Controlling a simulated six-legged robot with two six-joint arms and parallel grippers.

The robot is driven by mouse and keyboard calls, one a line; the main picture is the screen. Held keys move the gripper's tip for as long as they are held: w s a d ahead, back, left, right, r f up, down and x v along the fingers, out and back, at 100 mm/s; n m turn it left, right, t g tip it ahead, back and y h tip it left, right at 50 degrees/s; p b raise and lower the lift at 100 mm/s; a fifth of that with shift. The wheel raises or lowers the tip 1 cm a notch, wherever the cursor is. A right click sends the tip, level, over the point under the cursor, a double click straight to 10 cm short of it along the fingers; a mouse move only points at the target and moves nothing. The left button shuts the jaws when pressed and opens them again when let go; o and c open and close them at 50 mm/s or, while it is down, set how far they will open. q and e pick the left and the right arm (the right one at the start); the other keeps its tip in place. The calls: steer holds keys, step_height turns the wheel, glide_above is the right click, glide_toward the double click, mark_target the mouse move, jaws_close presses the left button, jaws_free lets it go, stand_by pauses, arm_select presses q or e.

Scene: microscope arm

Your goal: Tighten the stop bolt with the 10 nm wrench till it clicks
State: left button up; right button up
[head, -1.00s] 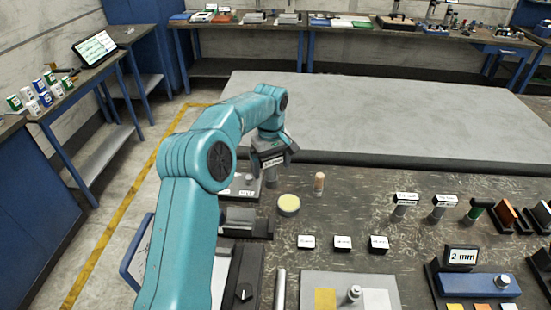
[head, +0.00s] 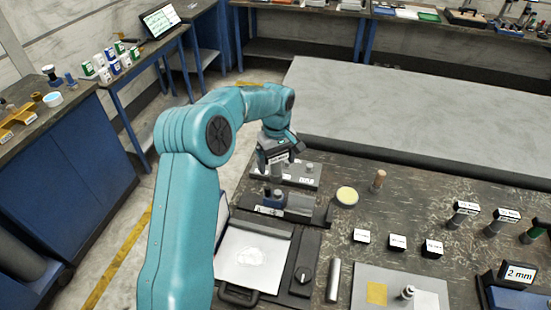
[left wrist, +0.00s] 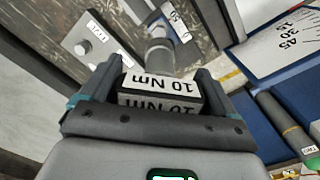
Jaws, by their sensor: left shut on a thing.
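My left gripper (head: 280,152) is shut on the 10 Nm wrench. In the left wrist view, the wrench's block-shaped head (left wrist: 160,88), lettered "10 Nm", sits between the gripper's fingers (left wrist: 150,90). Its grey shaft (left wrist: 158,52) points away from the gripper. In the head view the shaft (head: 275,172) hangs down over the left part of a grey plate. This plate (head: 300,180) carries a small round metal bolt (head: 310,168) and a label too small to read. I cannot tell whether the wrench tip touches anything. My right gripper is not in view.
A dark fixture with a blue block (head: 270,207) stands just in front of the plate. The large grey slab (head: 420,115) behind is bare.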

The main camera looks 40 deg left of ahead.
mark_target(278, 172)
arm_select(q)
steer(key=shift+w+d, duration=0.15)
steer(key=shift+d, duration=0.05)
steer(key=shift+d+r, duration=0.2)
steer(key=shift+d, duration=0.05)
steer(key=shift+a+f, duration=0.25)
steer(key=shift+f, duration=0.1)
steer(key=shift+f+b, duration=0.35)
steer(key=shift+b, duration=0.15)
steer(key=shift+d+f+b, duration=0.25)
steer(key=shift+f+b, duration=0.3)
steer(key=shift+f, duration=0.1)
steer(key=shift+a+f+b, duration=0.25)
steer(key=shift+f+b, duration=0.55)
steer(key=shift+f, duration=0.5)
steer(key=shift+d, duration=0.15)
